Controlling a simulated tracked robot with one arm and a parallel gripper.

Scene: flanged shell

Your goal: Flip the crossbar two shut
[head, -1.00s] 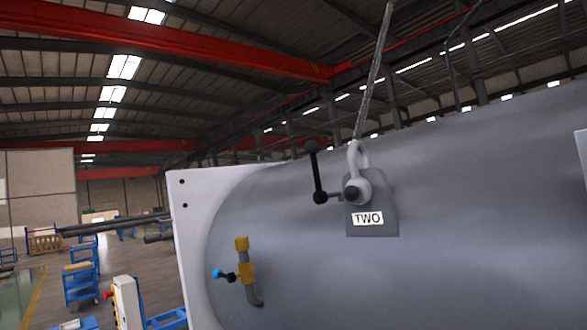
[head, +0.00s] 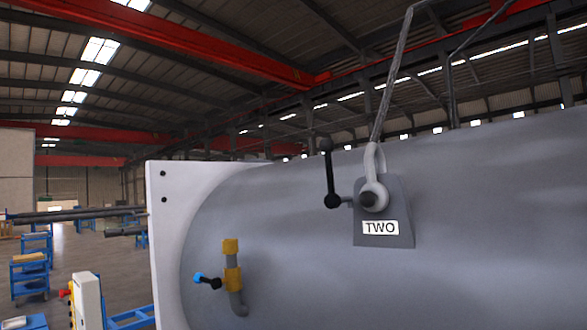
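The crossbar (head: 330,176) at the shackle is a black bar with a round knob at each end. It stands nearly upright, its lower knob joined by a short stub to the shackle pin. The grey shackle (head: 374,184) sits on a lug plate (head: 398,212) with a white label (head: 380,228) reading TWO. A grey sling (head: 390,85) rises from the shackle. My gripper is not in view.
The large grey shell (head: 480,200) fills the right, with a white flange (head: 166,235) at its left end. A brass-coloured valve (head: 232,278) with a blue-tipped handle projects from the shell. Blue trolleys (head: 30,275) and a white box (head: 86,300) stand on the floor at left.

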